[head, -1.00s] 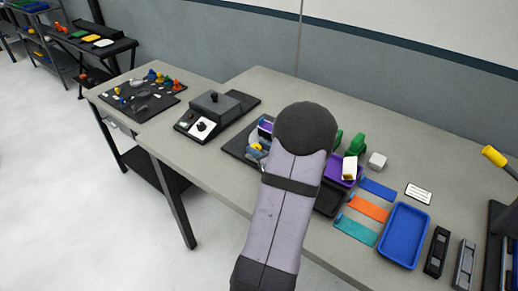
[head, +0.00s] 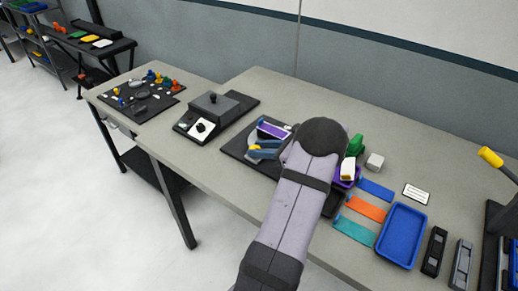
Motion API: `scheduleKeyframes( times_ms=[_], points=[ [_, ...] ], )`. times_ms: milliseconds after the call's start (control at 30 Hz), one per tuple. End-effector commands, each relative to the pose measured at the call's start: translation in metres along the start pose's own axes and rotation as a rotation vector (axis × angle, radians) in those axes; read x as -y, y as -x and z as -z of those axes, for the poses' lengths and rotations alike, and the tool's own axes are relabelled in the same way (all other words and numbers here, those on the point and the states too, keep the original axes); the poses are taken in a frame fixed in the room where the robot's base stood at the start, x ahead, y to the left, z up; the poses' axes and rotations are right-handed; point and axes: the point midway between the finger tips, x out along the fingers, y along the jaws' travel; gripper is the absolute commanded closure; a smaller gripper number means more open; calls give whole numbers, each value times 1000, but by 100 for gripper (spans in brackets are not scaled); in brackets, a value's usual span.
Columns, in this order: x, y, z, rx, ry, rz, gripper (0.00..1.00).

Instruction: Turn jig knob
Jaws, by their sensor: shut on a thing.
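The jig (head: 272,131), with purple, blue and yellow parts, sits on a black base board (head: 233,147) left of my arm. My arm hides its right side, and I cannot make out a knob on it. My forearm and dark rounded joint fill the middle of the view, reaching over the board's right side. My gripper is hidden behind my arm, so its fingers and anything between them do not show.
A grey box device (head: 215,107) with a dark knob on a white plate (head: 201,128) stands left of the jig. Right of my arm are a green dispenser (head: 356,146), a white block (head: 375,162), coloured strips (head: 366,208) and a blue tray (head: 402,236).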

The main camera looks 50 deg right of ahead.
Motion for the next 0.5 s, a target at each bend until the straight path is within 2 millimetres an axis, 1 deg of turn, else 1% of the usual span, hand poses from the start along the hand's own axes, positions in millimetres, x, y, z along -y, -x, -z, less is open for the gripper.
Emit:
scheduleKeyframes(
  times_ms=[200, 500],
  points=[
    [4, -1, 1, 1, 57, -133, 92],
    [6, -2, 1, 1, 110, -265, 92]
  ],
)
